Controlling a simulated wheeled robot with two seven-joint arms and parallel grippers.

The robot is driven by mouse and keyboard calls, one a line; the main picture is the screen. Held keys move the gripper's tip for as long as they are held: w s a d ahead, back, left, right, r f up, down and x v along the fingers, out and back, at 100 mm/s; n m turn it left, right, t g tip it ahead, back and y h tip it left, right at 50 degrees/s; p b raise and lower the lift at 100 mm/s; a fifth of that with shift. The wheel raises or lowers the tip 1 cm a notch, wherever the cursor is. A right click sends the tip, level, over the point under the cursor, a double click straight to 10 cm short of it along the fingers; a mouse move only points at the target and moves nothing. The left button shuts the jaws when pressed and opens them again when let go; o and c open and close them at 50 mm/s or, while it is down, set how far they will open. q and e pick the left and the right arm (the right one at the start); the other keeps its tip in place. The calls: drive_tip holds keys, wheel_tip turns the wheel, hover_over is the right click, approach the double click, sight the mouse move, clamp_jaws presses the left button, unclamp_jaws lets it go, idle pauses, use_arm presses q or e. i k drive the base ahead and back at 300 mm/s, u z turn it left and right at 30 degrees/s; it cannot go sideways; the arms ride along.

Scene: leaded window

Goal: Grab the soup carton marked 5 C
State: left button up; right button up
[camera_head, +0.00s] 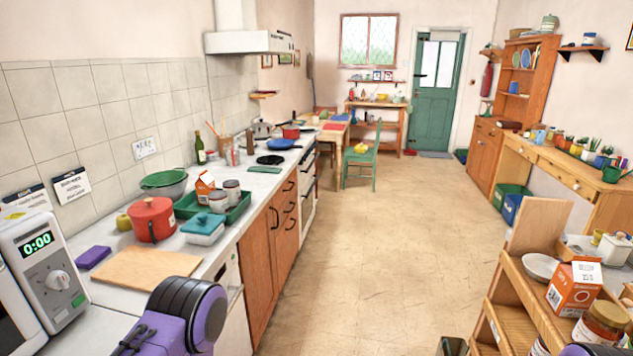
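An orange and white carton (574,287) with a gabled top stands on the wooden shelf unit at the lower right. A smaller orange and white carton (205,186) stands in the green tray on the left counter. The print on both is too small to read, so I cannot tell which is marked 5 C. A purple and black part of my arm shows at the bottom, left of centre, in front of the counter. Neither of my grippers shows.
The green tray (240,208) also holds jars. A red pot (152,219), cutting board (140,268) and microwave (42,265) crowd the left counter. A jar (600,325) and bowl (540,266) flank the right carton. The middle floor (375,240) is clear.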

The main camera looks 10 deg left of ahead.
sight(206, 184)
drive_tip(key=i, duration=2.55)
drive_tip(key=u, duration=0.95)
